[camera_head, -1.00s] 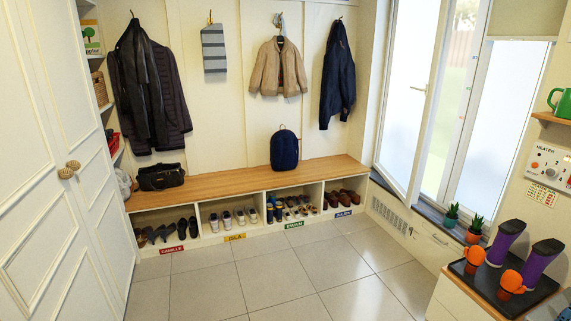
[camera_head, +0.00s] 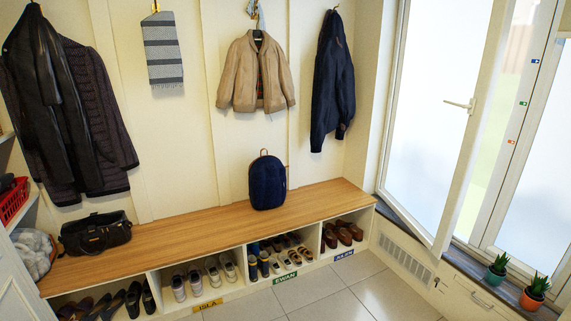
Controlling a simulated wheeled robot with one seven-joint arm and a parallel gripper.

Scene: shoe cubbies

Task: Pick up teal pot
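The teal pot (camera_head: 494,276) stands on the window sill at the lower right, with a green spiky plant (camera_head: 501,261) in it. It is upright, to the left of an orange pot (camera_head: 531,300) with a similar plant. My gripper is not in view.
A long wooden bench (camera_head: 180,236) with shoe cubbies below runs along the back wall. A navy backpack (camera_head: 267,183) and a black bag (camera_head: 95,235) sit on it. An open white window sash (camera_head: 440,120) swings inward left of the pots. Tiled floor (camera_head: 335,297) in front of the bench is clear.

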